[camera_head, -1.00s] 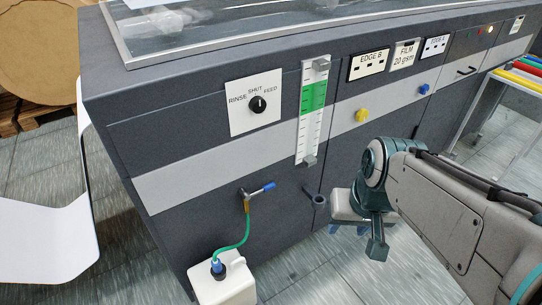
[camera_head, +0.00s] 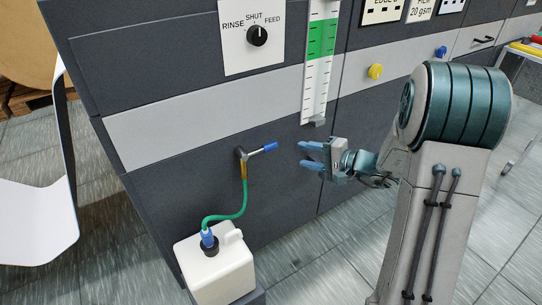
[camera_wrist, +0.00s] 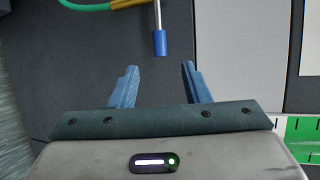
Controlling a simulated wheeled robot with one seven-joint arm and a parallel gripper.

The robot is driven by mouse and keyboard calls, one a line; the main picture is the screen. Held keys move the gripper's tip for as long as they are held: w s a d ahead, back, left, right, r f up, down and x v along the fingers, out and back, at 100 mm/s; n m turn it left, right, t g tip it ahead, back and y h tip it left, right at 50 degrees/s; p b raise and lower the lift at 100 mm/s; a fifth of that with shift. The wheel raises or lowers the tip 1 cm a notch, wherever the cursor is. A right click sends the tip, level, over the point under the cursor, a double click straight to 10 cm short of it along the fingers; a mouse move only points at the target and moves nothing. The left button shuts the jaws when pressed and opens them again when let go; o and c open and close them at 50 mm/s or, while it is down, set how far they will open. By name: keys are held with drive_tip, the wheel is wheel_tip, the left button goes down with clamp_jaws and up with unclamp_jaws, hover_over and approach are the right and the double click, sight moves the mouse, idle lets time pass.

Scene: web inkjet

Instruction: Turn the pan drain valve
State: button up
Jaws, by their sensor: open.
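The pan drain valve (camera_head: 243,154) sticks out low on the dark machine front. Its lever has a blue grip (camera_head: 270,147) and points right, nearly level. In the wrist view the blue grip (camera_wrist: 160,43) lies ahead of the fingertips, roughly centred between them. A green hose (camera_head: 243,197) runs down from the valve into a white jug (camera_head: 222,272). My gripper (camera_head: 306,156) is open and empty, just right of the blue grip, with its blue fingers pointing left at it. In the wrist view my gripper (camera_wrist: 158,68) shows a gap between both fingers, and the lever appears apart from them.
Above the valve are a rinse/shut/feed knob (camera_head: 257,36) pointing to SHUT and a green level gauge (camera_head: 321,60). A yellow knob (camera_head: 375,71) and a blue knob (camera_head: 441,53) sit to the right. A white curved panel (camera_head: 30,225) stands at left.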

sight(274, 147)
drive_tip(key=x, duration=1.4)
drive_tip(key=shift+w+d+b, duration=0.3)
drive_tip(key=shift+w+b, duration=0.05)
drive_tip(key=shift+w, duration=0.05)
clamp_jaws()
